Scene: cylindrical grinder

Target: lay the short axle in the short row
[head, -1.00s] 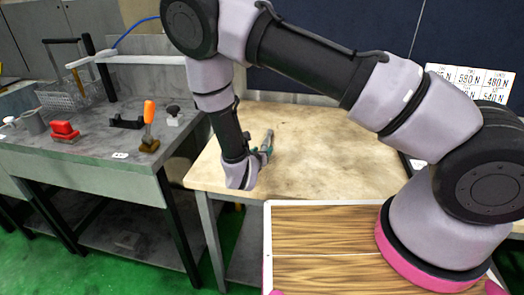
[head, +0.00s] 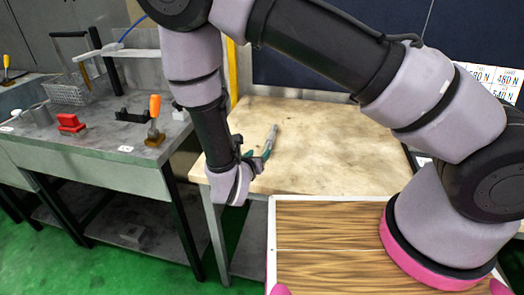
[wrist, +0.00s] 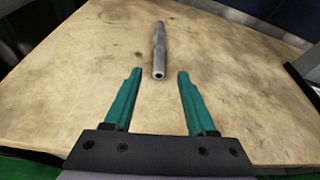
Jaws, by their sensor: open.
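A grey stepped axle (wrist: 160,48) lies on the wooden tabletop (wrist: 70,75) in the wrist view, its near end showing a dark centre hole. It is the only axle I can make out; I cannot tell its length class. It also shows in the head view (head: 272,138), just beyond my fingers. My gripper (wrist: 156,75) has teal fingers, open and empty. The axle's near end lies about level with the fingertips in the picture, between their lines; I cannot tell the height gap. No row for axles is recognisable in either view.
A grey bench (head: 90,145) at left holds a wire basket (head: 68,90), a red block (head: 70,122) and an orange-handled tool (head: 154,120). A number board (head: 490,80) stands at the right back. The tabletop right of the axle is clear.

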